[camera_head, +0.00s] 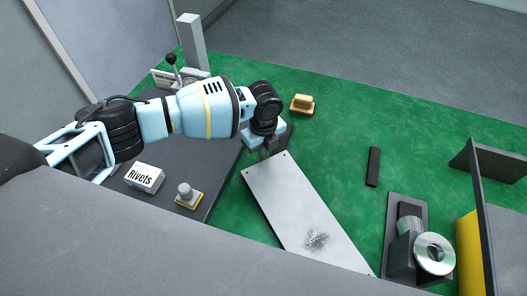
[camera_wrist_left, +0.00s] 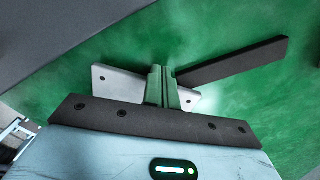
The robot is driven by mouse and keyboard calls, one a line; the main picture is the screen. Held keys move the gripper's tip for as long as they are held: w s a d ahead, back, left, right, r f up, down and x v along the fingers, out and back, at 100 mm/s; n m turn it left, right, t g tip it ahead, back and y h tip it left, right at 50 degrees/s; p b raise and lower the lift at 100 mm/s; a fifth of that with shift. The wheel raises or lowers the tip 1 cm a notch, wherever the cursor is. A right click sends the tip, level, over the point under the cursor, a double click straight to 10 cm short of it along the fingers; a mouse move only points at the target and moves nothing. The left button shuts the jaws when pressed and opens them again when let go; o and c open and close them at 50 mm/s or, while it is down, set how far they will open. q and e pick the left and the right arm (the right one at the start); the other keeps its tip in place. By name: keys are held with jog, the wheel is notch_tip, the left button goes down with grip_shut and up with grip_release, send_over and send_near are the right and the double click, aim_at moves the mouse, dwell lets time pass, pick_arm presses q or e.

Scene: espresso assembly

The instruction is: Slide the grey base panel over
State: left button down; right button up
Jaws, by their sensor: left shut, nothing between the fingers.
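The grey base panel (camera_head: 302,208) lies flat and slanted on the green mat, with a dark smudge near its front end. My left gripper (camera_head: 270,152) is at the panel's far left end. Its fingers (camera_wrist_left: 163,88) are shut and empty in the left wrist view. Part of the pale panel (camera_wrist_left: 118,82), with holes at its corners, shows behind the fingers there. I cannot tell whether the fingers touch it. The panel's near end is partly hidden by a grey surface in front. My right gripper is out of view.
A dark bar (camera_head: 373,167) lies right of the panel. A grinder-like part with a metal disc (camera_head: 434,253) stands at the front right. A yellow block (camera_head: 302,104) sits farther back. A Rivets box (camera_head: 144,177) and a small knobbed part (camera_head: 187,196) are left. Green mat around the yellow block is clear.

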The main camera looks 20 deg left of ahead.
pick_arm(q)
notch_tip(320, 180, up, 7)
dwell(0.3)
dwell(0.4)
